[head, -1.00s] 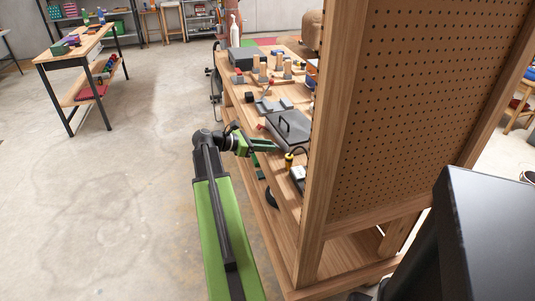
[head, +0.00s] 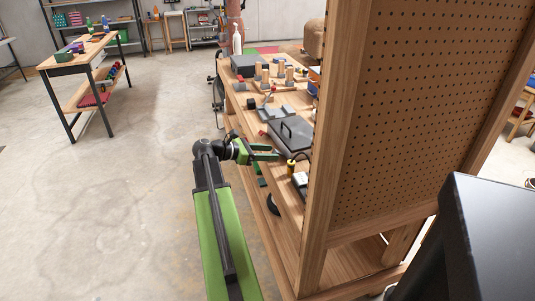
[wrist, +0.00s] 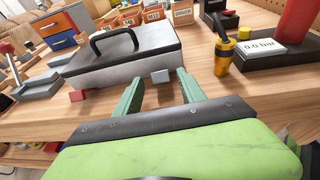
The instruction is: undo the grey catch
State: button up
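The grey catch (wrist: 160,76) is a small light-grey block on the front of a grey case (wrist: 125,62) with a black handle, lying on the wooden workbench. The case also shows in the head view (head: 290,137), where I cannot make out the catch. My gripper (wrist: 160,73) has its two green fingers apart, pointing at the case front. In the wrist view the catch appears between the fingertips, with no visible contact. In the head view my gripper (head: 277,153) is at the bench's near edge, in front of the case.
A red block (wrist: 77,96) is at the case's front left. A yellow-and-black tool (wrist: 224,56) and a gauge reading 0.0 bar (wrist: 259,45) stand to the right. Labelled bins (wrist: 155,14) are behind. A pegboard panel (head: 420,100) rises beside the bench; open floor lies left.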

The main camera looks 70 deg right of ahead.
jog(key=p+v, duration=0.5)
jog(key=v, duration=1.2)
jog(key=shift+w+a+r, duration=0.1)
jog(key=shift+r, duration=0.05)
jog(key=w+a+f+n+t, duration=0.1)
jog(key=w+a+f+t, duration=0.15)
jog(key=w+a, duration=0.45)
jog(key=w+a+f+n+t+y, duration=0.1)
jog(key=w+a+f+t, duration=0.15)
jog(key=a, duration=0.85)
jog(key=w+a+f+n+t, duration=0.1)
jog(key=w+a+f+t, duration=0.1)
jog(key=w+a+f, duration=0.35)
jog(key=a+f+m+t+y, duration=0.1)
jog(key=a+f+m+y, duration=0.2)
jog(key=a, duration=0.7)
jog(key=w+a+f+m+t+y, duration=0.1)
jog(key=a+m+y, duration=0.3)
jog(key=a, duration=0.6)
jog(key=a+f+m+t+y, duration=0.2)
jog(key=a+m, duration=0.3)
jog(key=a, duration=0.5)
notch_tip(320, 180, up, 16)
jog(key=p, duration=1.6)
jog(key=shift+d, duration=0.3)
